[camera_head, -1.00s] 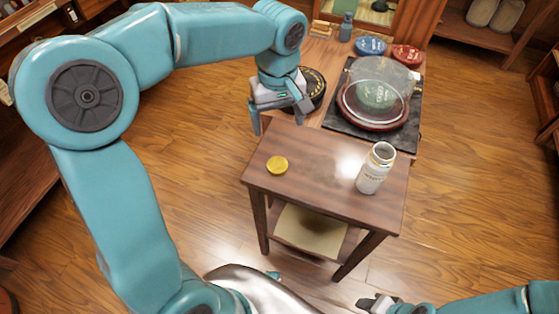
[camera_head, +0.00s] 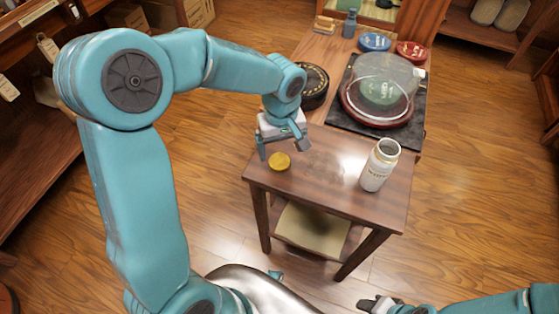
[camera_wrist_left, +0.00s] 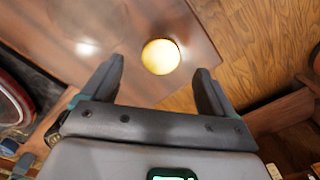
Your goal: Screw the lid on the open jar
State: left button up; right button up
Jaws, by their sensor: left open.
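The yellow lid (camera_head: 279,161) lies flat on the left part of the small wooden table (camera_head: 325,190). The open white jar (camera_head: 379,166) stands upright on the table's right side, its mouth uncovered. My left gripper (camera_head: 283,150) is open and empty above the table's back left edge, close to the lid. In the left wrist view the lid (camera_wrist_left: 161,57) shows beyond and between the two spread fingers (camera_wrist_left: 160,85), not touched by them. The jar is not in the left wrist view. My right gripper (camera_head: 378,304) is low at the bottom edge, and its jaws are unclear.
Behind the table is a counter with a glass dome over a tea cake (camera_head: 382,88) on a dark mat. A black round tin (camera_head: 313,86), a blue tin (camera_head: 374,42) and a red tin (camera_head: 411,50) stand there. The tabletop between lid and jar is clear.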

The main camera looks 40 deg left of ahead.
aim_at(280, 162)
pick_arm(q)
jog(key=shift+s, duration=0.1)
notch_tip(280, 162, down, 5)
jog(key=shift+a+f, duration=0.1)
dwell(0.3)
jog(key=c, duration=1.1)
